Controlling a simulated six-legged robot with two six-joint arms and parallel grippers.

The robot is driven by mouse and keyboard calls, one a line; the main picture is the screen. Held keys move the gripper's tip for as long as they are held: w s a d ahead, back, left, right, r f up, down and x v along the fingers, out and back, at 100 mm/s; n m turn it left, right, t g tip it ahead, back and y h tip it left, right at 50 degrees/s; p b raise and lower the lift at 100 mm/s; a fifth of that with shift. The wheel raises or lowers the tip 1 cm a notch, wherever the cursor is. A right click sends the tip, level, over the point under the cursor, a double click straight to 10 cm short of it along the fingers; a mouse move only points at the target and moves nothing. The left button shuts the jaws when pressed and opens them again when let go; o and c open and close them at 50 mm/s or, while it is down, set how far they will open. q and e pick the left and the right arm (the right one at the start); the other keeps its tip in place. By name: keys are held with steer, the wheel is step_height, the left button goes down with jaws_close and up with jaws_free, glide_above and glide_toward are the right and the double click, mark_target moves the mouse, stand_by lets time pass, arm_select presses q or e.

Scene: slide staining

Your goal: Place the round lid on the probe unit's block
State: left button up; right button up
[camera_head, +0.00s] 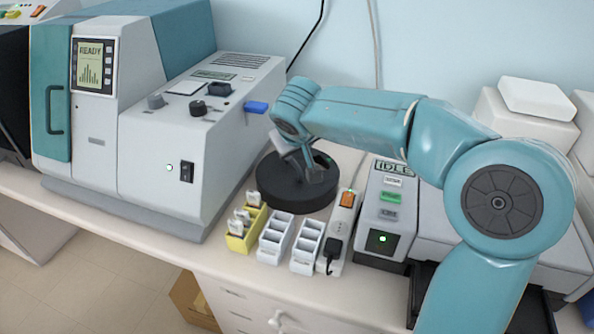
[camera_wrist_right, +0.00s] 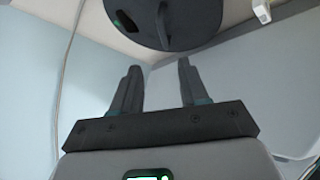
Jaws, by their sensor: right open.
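A thick black round body (camera_head: 292,203) stands on the bench in the middle of the head view. I cannot tell whether it is the lid, the block or both together. In the right wrist view a dark disc (camera_wrist_right: 195,30) with a raised bar across its middle fills the top edge, partly cut off. My right gripper (camera_head: 312,176) is above the black round body in the head view and hides part of it. In the wrist view my right gripper (camera_wrist_right: 158,68) is open, with nothing between its fingers. My left gripper is out of view.
A large grey and teal machine (camera_head: 190,140) with a READY screen stands at left. A yellow rack (camera_head: 240,240) and white racks (camera_head: 272,243) line the bench front, beside a power strip (camera_head: 338,232). A grey unit marked IDLE (camera_head: 384,215) stands right of them.

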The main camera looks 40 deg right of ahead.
glide_toward(294, 162)
steer(key=x, duration=0.2)
steer(key=shift+w+d+f, duration=0.1)
steer(key=shift+w+f, duration=0.1)
steer(key=shift+w, duration=0.05)
steer(key=shift+d+f+p, duration=0.3)
steer(key=shift+d+f, duration=0.05)
steer(key=shift+f, duration=0.05)
steer(key=p+x, duration=0.1)
steer(key=x, duration=0.4)
steer(key=shift+w+a, duration=0.2)
steer(key=shift+w, duration=0.05)
steer(key=shift+w+d+f, duration=0.1)
steer(key=shift+d+f, duration=0.15)
steer(key=shift+f, duration=0.05)
steer(key=shift+a, duration=0.1)
steer(key=shift+c, duration=0.2)
jaws_close()
